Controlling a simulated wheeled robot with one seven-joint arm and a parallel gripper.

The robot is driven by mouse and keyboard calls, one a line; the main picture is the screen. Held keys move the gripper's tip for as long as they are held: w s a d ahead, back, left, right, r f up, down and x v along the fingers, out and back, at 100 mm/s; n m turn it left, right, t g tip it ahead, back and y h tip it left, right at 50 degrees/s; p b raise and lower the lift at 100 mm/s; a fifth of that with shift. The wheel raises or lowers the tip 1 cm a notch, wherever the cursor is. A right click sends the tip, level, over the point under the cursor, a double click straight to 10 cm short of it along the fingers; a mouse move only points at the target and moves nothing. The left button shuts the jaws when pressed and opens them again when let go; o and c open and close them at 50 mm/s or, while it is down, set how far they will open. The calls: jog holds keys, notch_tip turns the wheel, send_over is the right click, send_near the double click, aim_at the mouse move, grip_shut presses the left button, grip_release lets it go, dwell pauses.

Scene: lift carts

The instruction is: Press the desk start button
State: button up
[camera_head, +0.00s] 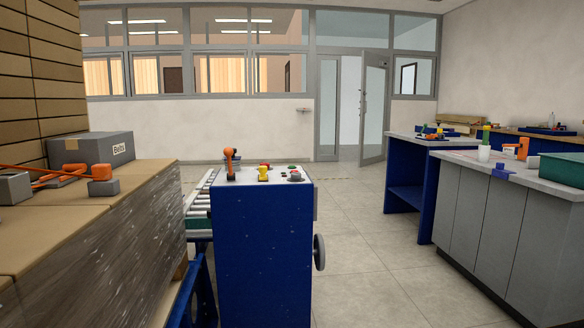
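A blue control desk (264,250) with a pale grey top stands in the middle of the head view. On its top are a small green button (292,168) near the back right, a red button (265,165), a yellow control (263,174) and a grey knob-like control (296,176). An orange and black upright handle (230,163) stands at the left of the top. The labels are too small to read, so I cannot tell for certain which one is the start button. My gripper is not in view.
A roller conveyor (199,210) runs behind the desk's left side. Wrapped cartons (110,250) with a grey box (95,150) on top fill the left. Blue and grey workbenches (478,210) stand at right. Tiled floor (365,250) between desk and benches is clear.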

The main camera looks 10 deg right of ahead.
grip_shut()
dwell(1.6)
